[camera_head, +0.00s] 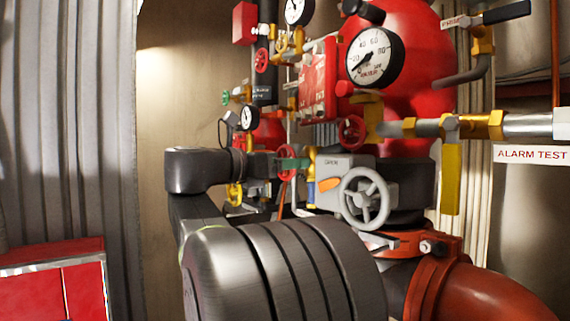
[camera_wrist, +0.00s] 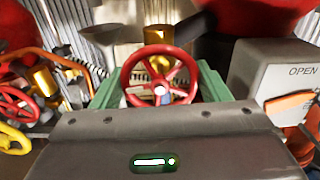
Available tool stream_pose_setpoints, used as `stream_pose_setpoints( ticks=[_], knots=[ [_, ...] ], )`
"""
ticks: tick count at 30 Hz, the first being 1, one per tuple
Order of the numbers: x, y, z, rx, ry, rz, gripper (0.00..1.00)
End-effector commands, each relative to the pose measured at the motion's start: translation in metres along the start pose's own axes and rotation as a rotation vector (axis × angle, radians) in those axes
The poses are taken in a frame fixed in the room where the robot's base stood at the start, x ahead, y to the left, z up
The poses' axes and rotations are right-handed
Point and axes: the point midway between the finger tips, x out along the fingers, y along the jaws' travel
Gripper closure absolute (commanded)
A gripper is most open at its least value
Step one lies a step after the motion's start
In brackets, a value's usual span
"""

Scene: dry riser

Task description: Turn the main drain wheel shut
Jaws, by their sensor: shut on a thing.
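In the head view my gripper (camera_head: 284,163) reaches in from the left to the same wheel (camera_head: 286,151), left of a grey box. The pads hide parts of the rim. No label naming this wheel as the main drain is readable.
A grey handwheel (camera_head: 366,199) on a grey box marked OPEN (camera_wrist: 285,75) stands close on the right. Other red wheels (camera_head: 351,132), a yellow wheel (camera_head: 234,194), gauges and pipes crowd around. A red cabinet (camera_head: 55,280) stands at lower left.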

Motion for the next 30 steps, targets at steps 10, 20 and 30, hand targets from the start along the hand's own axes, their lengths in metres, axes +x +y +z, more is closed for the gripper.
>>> stream_pose_setpoints(
  ticks=[10,20,30],
  knots=[
    [-0.0001,0.0001,-0.0013,0.318,0.000,0.001,0.54],
    [-0.0002,0.0000,-0.0021,0.633,0.000,0.001,0.54],
    [-0.0001,0.0000,-0.0027,0.956,0.000,0.001,0.54]
  ],
)
